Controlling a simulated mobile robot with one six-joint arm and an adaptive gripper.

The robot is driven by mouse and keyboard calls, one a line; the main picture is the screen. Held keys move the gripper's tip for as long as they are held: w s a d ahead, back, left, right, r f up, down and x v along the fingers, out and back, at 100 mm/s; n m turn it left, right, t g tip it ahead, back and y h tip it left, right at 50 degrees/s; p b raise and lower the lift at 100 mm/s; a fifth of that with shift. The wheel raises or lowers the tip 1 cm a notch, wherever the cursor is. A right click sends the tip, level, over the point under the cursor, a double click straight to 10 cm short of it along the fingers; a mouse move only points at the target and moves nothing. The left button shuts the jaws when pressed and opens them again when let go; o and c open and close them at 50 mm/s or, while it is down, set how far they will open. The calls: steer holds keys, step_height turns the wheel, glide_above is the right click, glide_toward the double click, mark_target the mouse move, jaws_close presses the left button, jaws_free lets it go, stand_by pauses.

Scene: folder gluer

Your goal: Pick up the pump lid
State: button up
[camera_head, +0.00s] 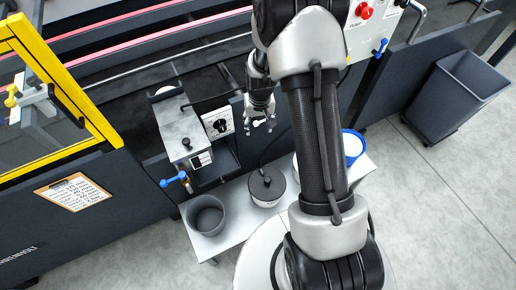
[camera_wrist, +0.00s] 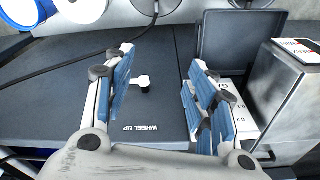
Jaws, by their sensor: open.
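A dark round lid with a black knob (camera_head: 267,184), which looks like the pump lid, sits on a white pot on the light bench. A thin dark hose runs up from it. In the wrist view a dark lid (camera_wrist: 157,6) shows at the top edge, partly cut off. My gripper (camera_head: 260,125) hangs over the machine beyond the bench, apart from the lid.
A grey open pot (camera_head: 207,215) stands left of the lidded pot. A blue-rimmed white bucket (camera_head: 352,146) stands to the right, partly behind my arm. A metal box unit (camera_head: 178,130) and a dial panel (camera_head: 218,123) lie left of my gripper. A grey bin (camera_head: 455,95) stands far right.

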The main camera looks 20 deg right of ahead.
step_height(320, 180, down, 10)
steer(key=s+d+p, duration=0.1)
steer(key=d, duration=0.1)
steer(key=m+g+b, duration=0.1)
steer(key=b, duration=0.2)
glide_above(267, 179)
steer(key=f, duration=2.1)
steer(key=shift+w+d, duration=0.2)
steer(key=shift+w, duration=0.05)
steer(key=f+b, duration=0.1)
steer(key=f, duration=0.3)
steer(key=f+b, duration=0.1)
steer(key=f, duration=0.1)
steer(key=shift+s+a+f+b, duration=0.15)
steer(key=shift+s+f+b, duration=0.05)
steer(key=shift+s+b, duration=0.15)
steer(key=shift+r, duration=0.1)
steer(key=shift+c, duration=0.2)
jaws_close()
